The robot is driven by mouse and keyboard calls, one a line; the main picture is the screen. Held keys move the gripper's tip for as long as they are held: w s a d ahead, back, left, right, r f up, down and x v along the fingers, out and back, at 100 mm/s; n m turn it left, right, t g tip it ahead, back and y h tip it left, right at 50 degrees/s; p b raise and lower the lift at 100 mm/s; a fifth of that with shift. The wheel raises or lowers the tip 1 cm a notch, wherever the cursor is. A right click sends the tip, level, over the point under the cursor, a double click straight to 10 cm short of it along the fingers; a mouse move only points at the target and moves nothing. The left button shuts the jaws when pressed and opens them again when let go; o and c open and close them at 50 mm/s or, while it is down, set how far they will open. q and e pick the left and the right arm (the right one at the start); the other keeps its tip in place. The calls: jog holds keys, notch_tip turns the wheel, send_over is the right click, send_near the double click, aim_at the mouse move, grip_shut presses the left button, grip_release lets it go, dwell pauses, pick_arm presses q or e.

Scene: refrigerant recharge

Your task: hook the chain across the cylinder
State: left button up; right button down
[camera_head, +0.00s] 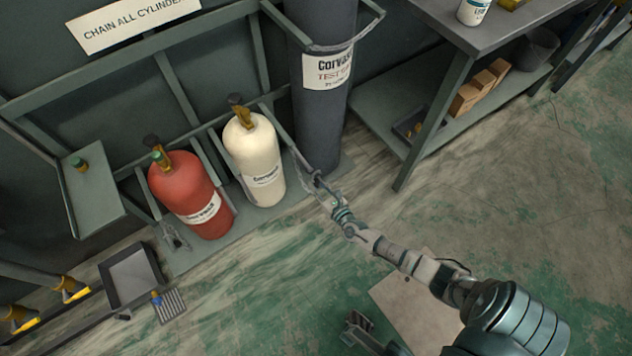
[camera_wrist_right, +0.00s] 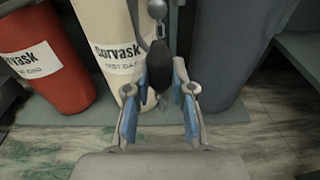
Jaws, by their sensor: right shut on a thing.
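My right gripper (camera_head: 335,205) reaches in from the lower right, in front of the gap between the white cylinder (camera_head: 255,150) and the tall grey cylinder (camera_head: 322,120). In the right wrist view its fingers (camera_wrist_right: 160,105) are shut on the dark end piece of the chain (camera_wrist_right: 158,68). Chain links (camera_wrist_right: 157,10) run up from that piece. In the head view the chain (camera_head: 303,163) runs up from the gripper toward the rack; its far end is unclear. The red cylinder (camera_head: 188,190) stands upright left of the white one. My left gripper (camera_head: 358,325) shows partly at the bottom edge; its jaws are unclear.
The green rack (camera_head: 185,95) frames the cylinders against the wall. A workbench (camera_head: 480,25) with a lower shelf stands at the right. A dark tray (camera_head: 130,275) and a floor grate (camera_head: 170,305) lie at the lower left. The floor ahead is mostly clear, with a flat board (camera_head: 420,310).

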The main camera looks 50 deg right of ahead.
jog(key=shift+s, duration=0.2)
jog(key=w+a, duration=0.1)
jog(key=a, duration=0.6)
jog(key=shift+w+p, duration=0.25)
jog(key=shift+p, duration=0.15)
jog(key=w+a, duration=0.1)
jog(key=a, duration=0.5)
jog(key=shift+w+a, duration=0.25)
jog(key=shift+a, duration=0.15)
jog(key=shift+a, duration=0.1)
